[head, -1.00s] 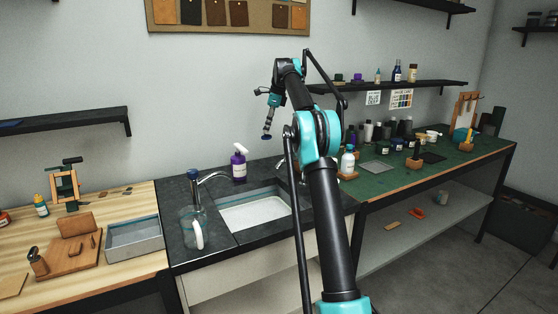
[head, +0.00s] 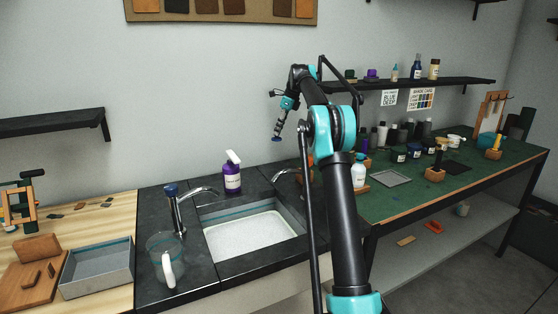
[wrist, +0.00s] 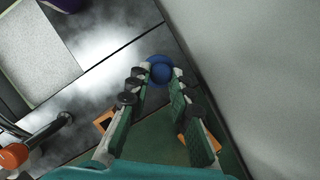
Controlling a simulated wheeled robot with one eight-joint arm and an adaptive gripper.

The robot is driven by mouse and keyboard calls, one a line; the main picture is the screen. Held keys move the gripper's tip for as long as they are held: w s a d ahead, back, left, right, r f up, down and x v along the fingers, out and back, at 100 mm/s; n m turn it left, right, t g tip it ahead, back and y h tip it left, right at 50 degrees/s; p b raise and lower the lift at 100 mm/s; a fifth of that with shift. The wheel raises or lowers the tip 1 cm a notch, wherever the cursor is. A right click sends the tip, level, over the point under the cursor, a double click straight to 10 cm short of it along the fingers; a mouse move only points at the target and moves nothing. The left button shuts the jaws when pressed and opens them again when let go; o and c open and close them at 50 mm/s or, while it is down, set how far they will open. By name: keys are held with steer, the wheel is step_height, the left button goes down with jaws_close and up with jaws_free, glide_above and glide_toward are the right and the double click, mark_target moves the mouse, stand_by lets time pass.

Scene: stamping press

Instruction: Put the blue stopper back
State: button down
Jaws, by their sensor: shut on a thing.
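My gripper (head: 277,137) is raised in the air above the sink counter, in front of the wall, pointing downward. In the wrist view its two green fingers (wrist: 160,85) are closed on the blue stopper (wrist: 160,69), a round blue thing at the fingertips. In the head view the stopper (head: 276,140) is a small dark tip below the gripper. I cannot tell which container it belongs to.
The sink (head: 250,232) lies below, with a purple spray bottle (head: 232,178), a tap (head: 182,200) and a clear jug (head: 163,262) nearby. The green bench (head: 400,200) at right holds several bottles and jars. A wall shelf (head: 430,84) carries small bottles.

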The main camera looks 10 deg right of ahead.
step_height(320, 180, down, 14)
steer(key=shift+f, duration=0.1)
stand_by(0.4)
steer(key=shift+f, duration=0.1)
steer(key=c, duration=1.4)
jaws_free()
steer(key=shift+o, duration=0.2)
steer(key=v, duration=1.2)
steer(key=shift+s, duration=0.1)
